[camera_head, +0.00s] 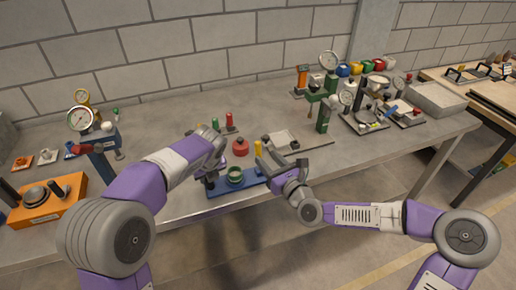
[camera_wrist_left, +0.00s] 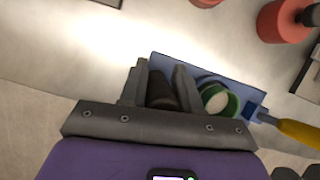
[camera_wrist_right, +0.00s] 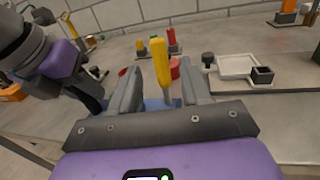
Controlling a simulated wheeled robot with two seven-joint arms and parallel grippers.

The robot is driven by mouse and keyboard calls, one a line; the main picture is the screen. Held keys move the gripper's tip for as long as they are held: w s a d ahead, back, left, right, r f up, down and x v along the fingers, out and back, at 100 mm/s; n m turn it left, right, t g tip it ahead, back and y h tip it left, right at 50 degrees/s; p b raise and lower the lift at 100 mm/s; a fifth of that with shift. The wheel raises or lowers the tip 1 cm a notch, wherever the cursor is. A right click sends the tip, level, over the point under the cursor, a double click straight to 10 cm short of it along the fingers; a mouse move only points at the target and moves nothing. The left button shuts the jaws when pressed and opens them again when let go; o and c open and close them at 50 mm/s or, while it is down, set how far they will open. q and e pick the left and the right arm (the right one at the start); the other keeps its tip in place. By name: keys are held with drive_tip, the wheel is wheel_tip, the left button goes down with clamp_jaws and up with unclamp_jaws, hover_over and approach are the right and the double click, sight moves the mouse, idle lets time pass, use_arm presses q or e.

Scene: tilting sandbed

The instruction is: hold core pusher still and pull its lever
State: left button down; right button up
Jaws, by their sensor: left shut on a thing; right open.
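The core pusher has a blue base (camera_head: 222,190) near the table's front edge. It carries a green ring (camera_head: 235,174), which also shows in the left wrist view (camera_wrist_left: 219,101), and a lever with a yellow handle (camera_head: 257,148). My left gripper (camera_head: 211,180) is shut on a dark post (camera_wrist_left: 160,90) at the base's left end. My right gripper (camera_head: 274,166) is open. In the right wrist view the upright yellow handle (camera_wrist_right: 159,60) stands between its spread fingers, with gaps on both sides. The left fingertips are partly hidden in the head view.
A red round weight (camera_head: 240,147) stands just behind the pusher, and a pale tray (camera_head: 303,140) lies to the right. A green press with gauges (camera_head: 324,112) stands farther back. An orange box (camera_head: 45,208) and another gauge stand (camera_head: 81,120) are at the left.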

sight(260, 151)
drive_tip(key=x, duration=0.6)
drive_tip(key=shift+w+a, duration=0.15)
drive_tip(key=shift+w, duration=0.1)
clamp_jaws()
